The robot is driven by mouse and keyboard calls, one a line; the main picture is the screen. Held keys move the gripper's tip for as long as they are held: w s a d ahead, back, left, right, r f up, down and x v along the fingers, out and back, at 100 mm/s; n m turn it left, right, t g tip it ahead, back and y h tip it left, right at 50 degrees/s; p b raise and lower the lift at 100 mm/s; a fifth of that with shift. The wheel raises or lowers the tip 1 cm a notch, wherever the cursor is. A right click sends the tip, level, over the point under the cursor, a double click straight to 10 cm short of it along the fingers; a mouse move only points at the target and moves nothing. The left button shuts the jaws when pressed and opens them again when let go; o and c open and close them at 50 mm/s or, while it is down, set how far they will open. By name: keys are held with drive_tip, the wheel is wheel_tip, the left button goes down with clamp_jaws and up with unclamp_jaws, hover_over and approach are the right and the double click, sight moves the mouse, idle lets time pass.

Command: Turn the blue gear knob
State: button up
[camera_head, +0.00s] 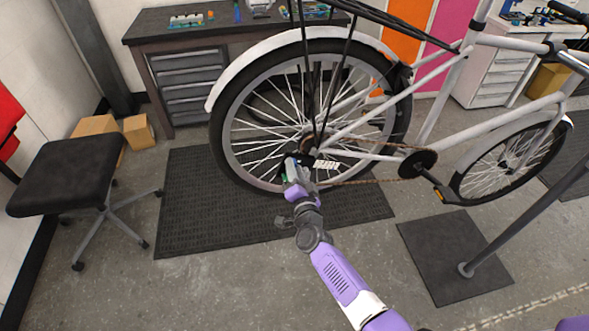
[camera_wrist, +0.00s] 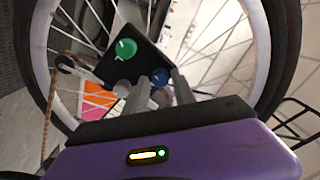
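In the wrist view the blue gear knob (camera_wrist: 160,75) sits on a dark panel (camera_wrist: 148,58) by the bike wheel. My gripper (camera_wrist: 160,84) has its two grey fingers apart, one on each side of the blue knob. I cannot tell whether they touch it. A green knob (camera_wrist: 125,48) and a grey knob (camera_wrist: 122,87) are on the left of the blue one. In the head view my gripper (camera_head: 296,172) is at the rear wheel hub and hides most of the panel and the blue knob.
The bicycle's rear wheel (camera_head: 228,125) with its spokes and chain (camera_head: 372,181) surrounds the work spot. A workbench (camera_head: 160,35) stands behind, a black stool (camera_head: 70,172) at left. The floor in front of the black mat (camera_head: 200,220) is open.

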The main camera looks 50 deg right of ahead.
drive_tip(key=shift+o, duration=0.6)
drive_tip(key=p+v, duration=0.1)
drive_tip(key=v, duration=0.6)
drive_tip(key=shift+s+a, duration=0.25)
drive_tip(key=shift+s, duration=0.1)
